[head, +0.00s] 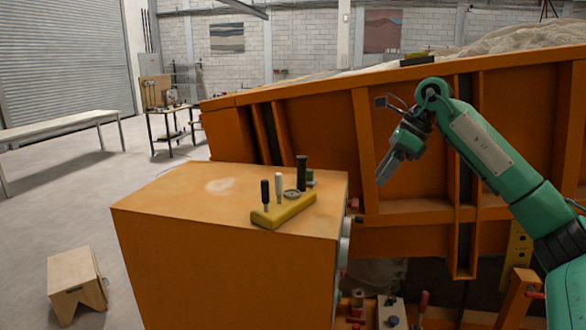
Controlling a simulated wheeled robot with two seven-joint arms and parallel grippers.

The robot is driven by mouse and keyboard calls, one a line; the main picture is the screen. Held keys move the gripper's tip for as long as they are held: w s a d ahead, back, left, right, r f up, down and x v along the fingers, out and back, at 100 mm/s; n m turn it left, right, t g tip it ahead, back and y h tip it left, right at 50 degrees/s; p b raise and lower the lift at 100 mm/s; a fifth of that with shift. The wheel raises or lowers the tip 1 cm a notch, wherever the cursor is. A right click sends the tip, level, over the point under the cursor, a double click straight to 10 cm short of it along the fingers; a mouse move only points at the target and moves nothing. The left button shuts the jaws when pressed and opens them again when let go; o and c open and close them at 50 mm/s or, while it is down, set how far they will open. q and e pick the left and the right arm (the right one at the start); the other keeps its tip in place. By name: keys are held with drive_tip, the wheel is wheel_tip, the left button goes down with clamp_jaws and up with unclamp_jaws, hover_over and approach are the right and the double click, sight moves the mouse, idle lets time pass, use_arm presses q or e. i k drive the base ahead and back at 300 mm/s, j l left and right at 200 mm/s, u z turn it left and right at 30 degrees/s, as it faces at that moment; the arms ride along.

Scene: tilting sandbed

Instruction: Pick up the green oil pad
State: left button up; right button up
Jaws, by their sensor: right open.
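I cannot clearly make out a green oil pad. A small yellow-green item (415,54) shows at the top edge of the orange sandbed (330,125), partly behind a dark block (417,61); I cannot tell whether it is the pad. My right gripper (386,172) hangs in front of the sandbed's side wall, pointing down and left. It is open and holds nothing that I can see. It is to the right of the orange cabinet and below the sandbed's rim. My left gripper is not in view.
An orange cabinet (170,205) stands in front, with a yellow lever block (283,211) on top. Fittings stick out of its right side. A wooden stool (76,280) is at lower left, a long bench (60,126) and a small table (172,122) farther back. Open floor lies left.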

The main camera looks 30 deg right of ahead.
sight(311, 181)
drive_tip(key=i, duration=1.1)
